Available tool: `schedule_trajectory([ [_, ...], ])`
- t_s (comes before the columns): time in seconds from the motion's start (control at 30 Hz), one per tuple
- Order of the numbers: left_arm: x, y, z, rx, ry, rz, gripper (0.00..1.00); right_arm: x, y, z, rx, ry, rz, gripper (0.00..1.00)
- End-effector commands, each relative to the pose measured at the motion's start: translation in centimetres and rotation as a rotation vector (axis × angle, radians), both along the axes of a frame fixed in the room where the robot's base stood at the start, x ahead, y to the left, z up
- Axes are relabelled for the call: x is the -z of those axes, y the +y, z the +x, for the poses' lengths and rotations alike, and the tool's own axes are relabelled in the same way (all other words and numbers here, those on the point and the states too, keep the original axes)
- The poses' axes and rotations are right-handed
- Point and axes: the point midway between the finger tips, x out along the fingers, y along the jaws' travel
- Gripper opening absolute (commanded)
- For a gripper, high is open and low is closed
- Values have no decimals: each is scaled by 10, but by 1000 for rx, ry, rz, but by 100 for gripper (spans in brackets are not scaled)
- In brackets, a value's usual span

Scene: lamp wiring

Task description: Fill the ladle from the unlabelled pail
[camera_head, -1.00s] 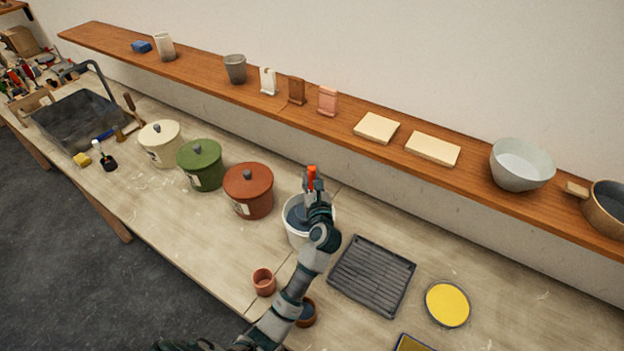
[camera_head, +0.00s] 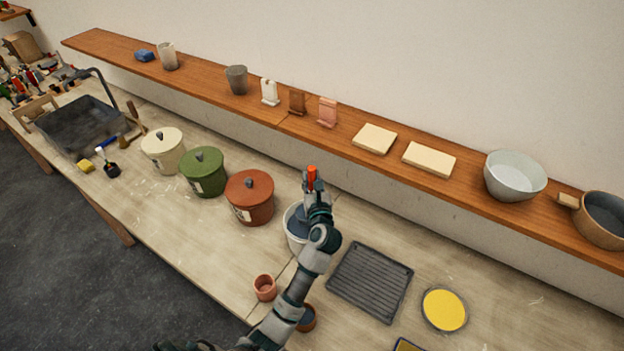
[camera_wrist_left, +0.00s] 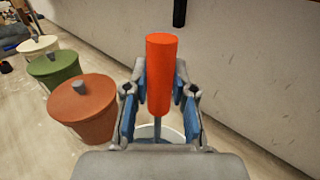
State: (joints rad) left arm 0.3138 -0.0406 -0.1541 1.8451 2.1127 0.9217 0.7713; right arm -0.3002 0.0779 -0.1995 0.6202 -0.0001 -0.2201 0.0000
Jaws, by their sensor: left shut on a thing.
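My left gripper (camera_head: 312,188) is shut on the orange-red handle of the ladle (camera_head: 312,175), above the open white pail (camera_head: 293,236). In the left wrist view the handle (camera_wrist_left: 161,72) stands upright between the blue-padded fingers (camera_wrist_left: 160,118), and a thin shaft runs down from it. The white pail's rim (camera_wrist_left: 150,131) shows behind the fingers. The ladle's bowl is hidden by my arm and gripper, so I cannot tell whether it is in the pail. The pail shows no label on its visible side. My right gripper is not in view.
Lidded cream (camera_head: 163,152), green (camera_head: 203,174) and rust-red (camera_head: 250,199) pots stand left of the pail. A ribbed dark tray (camera_head: 370,282) lies to the right, beside a yellow-filled dish (camera_head: 444,309). A small terracotta cup (camera_head: 264,288) stands in front. A wooden shelf (camera_head: 220,80) runs along the wall.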

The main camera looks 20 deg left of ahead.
Motion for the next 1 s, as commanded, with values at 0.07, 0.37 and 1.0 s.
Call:
schedule_trajectory([
  [0.07, -1, 0, 0, 0, -2, 1, 0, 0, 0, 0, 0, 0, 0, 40],
  [0.37, -6, 0, 0, 0, -2, 0, 0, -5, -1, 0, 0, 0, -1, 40],
  [1.0, -31, 0, 0, 0, -2, 1, 0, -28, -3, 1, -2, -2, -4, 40],
])
